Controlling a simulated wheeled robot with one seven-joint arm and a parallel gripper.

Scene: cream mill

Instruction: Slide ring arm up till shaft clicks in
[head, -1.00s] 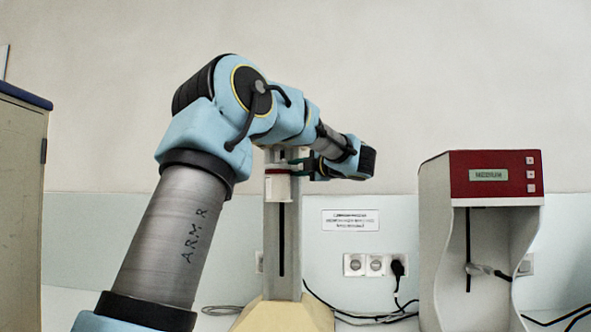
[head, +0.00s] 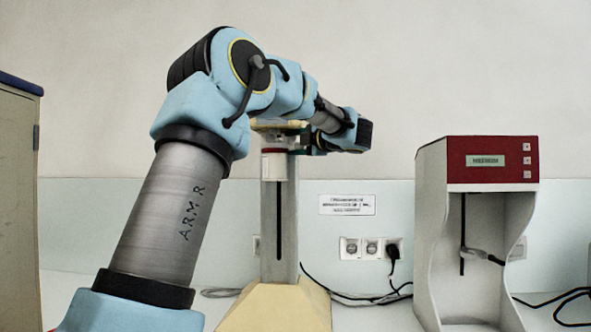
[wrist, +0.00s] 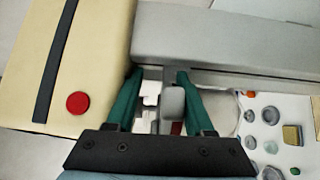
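A stand with a grey slotted column (head: 288,215) and a pale yellow base (head: 278,306) is in the middle of the head view. A white carriage (head: 273,166) with a red band sits high on the column, above the visible black slot. My gripper (head: 306,138) has its green fingers beside the column top, close to the carriage. In the wrist view, the fingers (wrist: 160,78) stand apart, with a grey rounded block (wrist: 173,102) between them, nearer the right finger. White pieces show at its left. I cannot tell whether the fingers press on anything. Ring and shaft are not clear.
A red and white machine (head: 492,160) with a display stands at right. Wall sockets (head: 372,248) and black cables are behind the stand. A cabinet (head: 18,200) stands at left. A cream panel with a red button (wrist: 77,103) shows in the wrist view.

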